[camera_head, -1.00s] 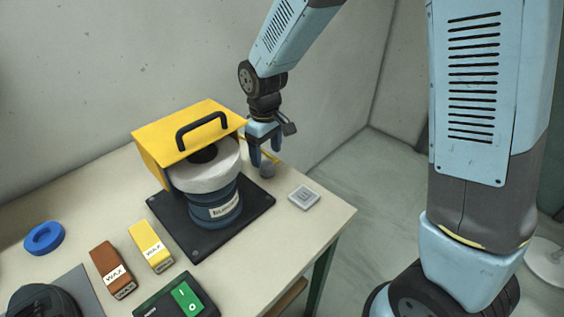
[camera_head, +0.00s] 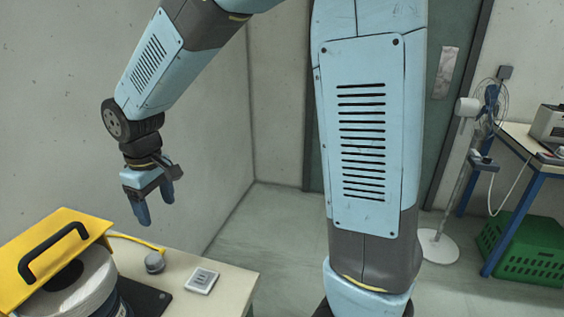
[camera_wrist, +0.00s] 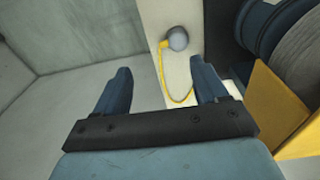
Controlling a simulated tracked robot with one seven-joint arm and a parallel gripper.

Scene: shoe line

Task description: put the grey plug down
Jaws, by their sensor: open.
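The grey plug (camera_head: 155,262) stands on the bench top beside the buffing machine, with a yellow cord running from it; it also shows in the wrist view (camera_wrist: 178,38). My gripper (camera_head: 155,208) is open and empty. It hangs above the bench's far edge, above and clear of the plug. In the wrist view the two blue fingers (camera_wrist: 158,85) are spread apart with nothing between them that they touch. The plug appears beyond the right finger.
The machine's yellow guard (camera_head: 50,248) with a black handle and its pale wheel (camera_head: 85,295) stand left of the plug. A small light square switch plate (camera_head: 202,280) lies right of it. A green crate (camera_head: 525,248) sits under another table at right.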

